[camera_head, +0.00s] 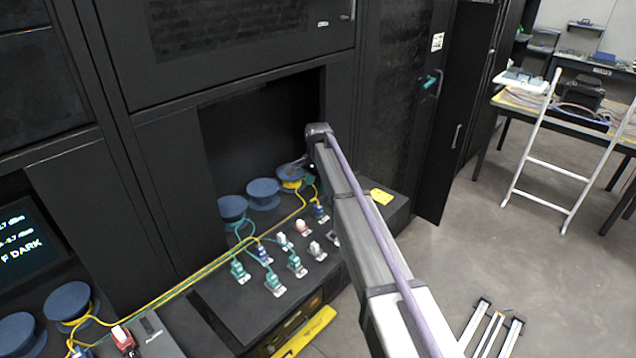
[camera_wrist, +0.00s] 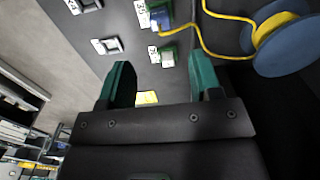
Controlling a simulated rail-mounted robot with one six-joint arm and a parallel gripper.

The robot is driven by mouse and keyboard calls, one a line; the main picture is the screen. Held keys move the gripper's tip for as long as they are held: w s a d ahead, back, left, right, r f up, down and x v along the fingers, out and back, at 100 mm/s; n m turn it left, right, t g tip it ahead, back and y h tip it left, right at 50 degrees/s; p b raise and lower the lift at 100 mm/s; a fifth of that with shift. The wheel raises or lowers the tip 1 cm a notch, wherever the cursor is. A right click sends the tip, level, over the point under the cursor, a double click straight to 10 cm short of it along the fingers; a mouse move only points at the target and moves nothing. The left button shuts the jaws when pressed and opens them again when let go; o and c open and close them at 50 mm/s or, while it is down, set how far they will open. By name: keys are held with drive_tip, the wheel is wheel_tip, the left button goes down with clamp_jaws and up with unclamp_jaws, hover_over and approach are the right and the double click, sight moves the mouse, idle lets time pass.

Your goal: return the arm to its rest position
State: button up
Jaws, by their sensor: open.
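My arm (camera_head: 365,235) reaches from the lower right toward the dark recess in the black cabinet, over the shelf. The fingertips are hard to make out in the head view. In the wrist view my gripper (camera_wrist: 160,85) shows two green fingers spread apart with nothing between them. Beyond the fingers, a green and blue connector (camera_wrist: 163,20) with a yellow cable sits on the dark panel. A blue spool (camera_wrist: 285,45) wound with yellow cable lies to the right of the fingers.
The shelf (camera_head: 235,315) carries several connectors (camera_head: 272,283) and blue spools (camera_head: 263,193). A yellow tag (camera_head: 381,196) lies right of my arm. A screen (camera_head: 25,240) reads DARK at left. A white ladder (camera_head: 545,165) leans by a table (camera_head: 590,125); the floor (camera_head: 500,250) between is mostly clear.

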drive_tip(key=shift+f, duration=0.1)
drive_tip(key=shift+n, duration=0.5)
drive_tip(key=s+d+n, duration=0.2)
drive_tip(key=s+d, duration=0.1)
drive_tip(key=s, duration=1)
drive_tip(key=s+d+n, duration=0.3)
drive_tip(key=s+d, duration=0.1)
drive_tip(key=s, duration=0.9)
drive_tip(key=s+d+n, duration=0.3)
drive_tip(key=s, duration=1.1)
drive_tip(key=shift+d, duration=0.15)
